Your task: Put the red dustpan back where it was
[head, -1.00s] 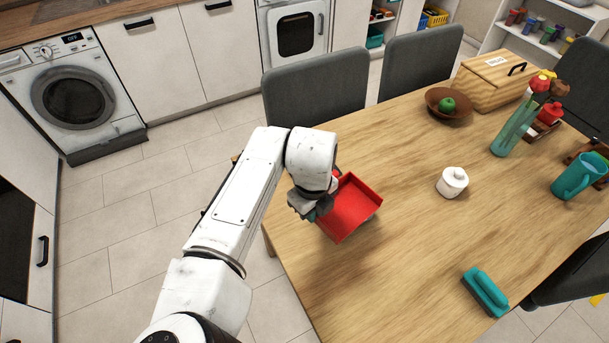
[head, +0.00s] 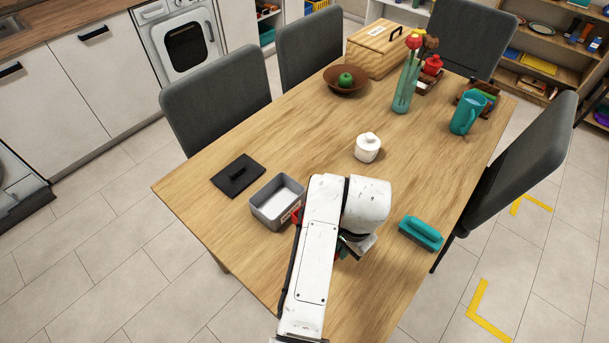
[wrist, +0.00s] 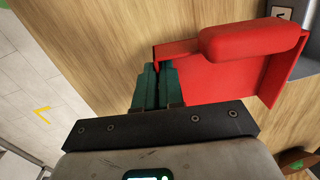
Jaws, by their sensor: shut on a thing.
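The red dustpan (wrist: 225,80) fills the upper right of the wrist view, with its rounded handle (wrist: 248,40) across the top. My gripper (wrist: 157,82) has its teal fingers shut at the dustpan's left edge. In the head view my arm hides most of the dustpan; a red sliver (head: 297,215) shows left of the arm. My gripper (head: 342,251) is over the near part of the wooden table (head: 225,215). I cannot tell whether the dustpan touches the table.
A grey open bin (head: 262,212) stands just left of my arm, a black lid (head: 238,175) beyond it. A teal brush (head: 420,233) lies to the right. A white lidded pot (head: 368,148) stands behind. Bare table lies between the pot and the bin.

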